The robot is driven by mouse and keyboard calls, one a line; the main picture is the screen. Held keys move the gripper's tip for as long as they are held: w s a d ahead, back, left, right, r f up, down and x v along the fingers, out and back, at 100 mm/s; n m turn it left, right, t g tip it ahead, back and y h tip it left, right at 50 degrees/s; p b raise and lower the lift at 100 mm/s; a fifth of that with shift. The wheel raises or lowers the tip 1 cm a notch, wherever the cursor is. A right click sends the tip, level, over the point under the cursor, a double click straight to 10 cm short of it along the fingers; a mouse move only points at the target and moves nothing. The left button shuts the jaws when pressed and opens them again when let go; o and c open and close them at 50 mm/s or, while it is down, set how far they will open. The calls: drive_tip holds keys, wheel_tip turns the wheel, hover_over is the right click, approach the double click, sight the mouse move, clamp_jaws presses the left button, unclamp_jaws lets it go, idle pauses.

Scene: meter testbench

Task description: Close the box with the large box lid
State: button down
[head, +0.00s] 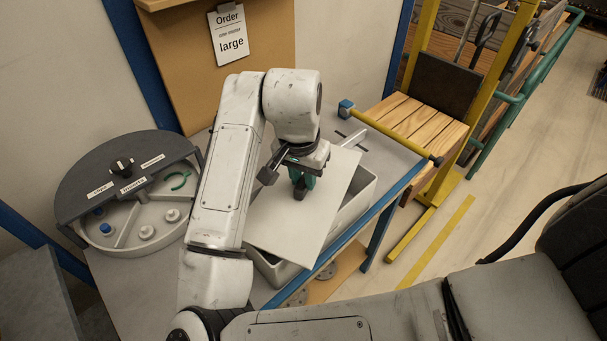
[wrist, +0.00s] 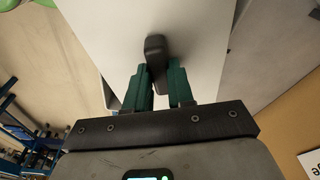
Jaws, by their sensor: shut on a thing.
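The large lid (head: 322,212) is a flat, pale rectangular plate with a dark handle. It fills much of the wrist view (wrist: 205,45). My gripper (head: 301,190) is shut on the lid's dark handle (wrist: 156,50), with green fingers (wrist: 166,85) on either side of it. The grey box (head: 357,204) stands on the bench under the lid. The lid is over the box but turned relative to it, so parts of the box show at the right and at the lower left. Whether the lid touches the rim is hidden.
A round grey container (head: 130,235) with a dark half cover and several small parts stands on the bench at left. A yellow-barred wooden cart (head: 415,125) is beyond the bench's blue edge at right. An order card (head: 229,35) reading "large" hangs behind.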

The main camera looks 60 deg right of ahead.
drive_tip(key=c, duration=0.9)
unclamp_jaws()
